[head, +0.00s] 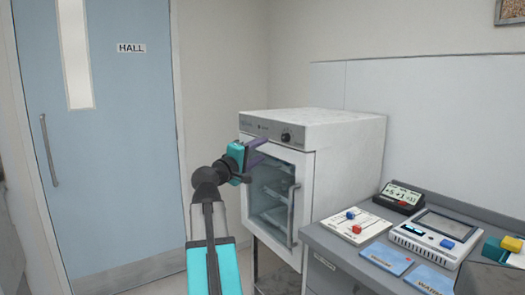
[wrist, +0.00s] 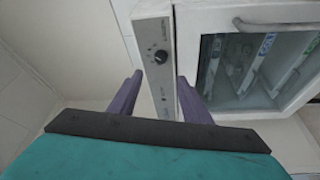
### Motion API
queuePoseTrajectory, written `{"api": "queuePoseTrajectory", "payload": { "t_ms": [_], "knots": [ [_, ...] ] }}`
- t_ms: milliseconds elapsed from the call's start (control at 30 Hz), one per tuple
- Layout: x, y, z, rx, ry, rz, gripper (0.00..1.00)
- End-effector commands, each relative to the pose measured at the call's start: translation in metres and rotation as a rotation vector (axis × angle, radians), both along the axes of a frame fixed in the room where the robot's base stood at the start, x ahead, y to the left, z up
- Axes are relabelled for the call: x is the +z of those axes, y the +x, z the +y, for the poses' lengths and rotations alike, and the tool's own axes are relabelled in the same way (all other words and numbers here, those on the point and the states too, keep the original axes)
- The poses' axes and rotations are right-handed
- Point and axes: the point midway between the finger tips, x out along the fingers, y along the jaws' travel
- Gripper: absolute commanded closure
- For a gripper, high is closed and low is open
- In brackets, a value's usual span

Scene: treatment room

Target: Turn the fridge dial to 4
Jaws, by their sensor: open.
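The small white fridge (head: 350,150) stands beside the counter, with a grey control strip along its top front. The dark round dial (head: 286,138) sits on that strip; it also shows in the wrist view (wrist: 161,56) with small marks around it that are too small to read. My gripper (head: 262,151) is in front of the fridge's upper left, its two purple fingers apart and empty. In the wrist view the open fingers (wrist: 158,90) point toward the strip, with the dial beyond the fingertips and roughly between them. The fingers do not appear to touch the dial.
The fridge's glass door (head: 270,190) is closed, with a vertical handle (head: 292,215) at its right. The grey counter (head: 330,245) at the right carries a white board, a display box, a device and blue cards. A blue hall door (head: 110,150) is at left.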

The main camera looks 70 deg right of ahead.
Motion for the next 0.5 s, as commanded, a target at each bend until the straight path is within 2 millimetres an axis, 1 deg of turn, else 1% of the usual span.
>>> {"api": "queuePoseTrajectory", "payload": {
  "t_ms": [333, 500],
  "knots": [
    [-0.0001, 0.0001, 0.0005, 0.0, 0.0, -0.001, 0.55],
    [-0.0014, -0.0024, 0.0007, -0.006, -0.002, -0.039, 0.55]
  ]
}}
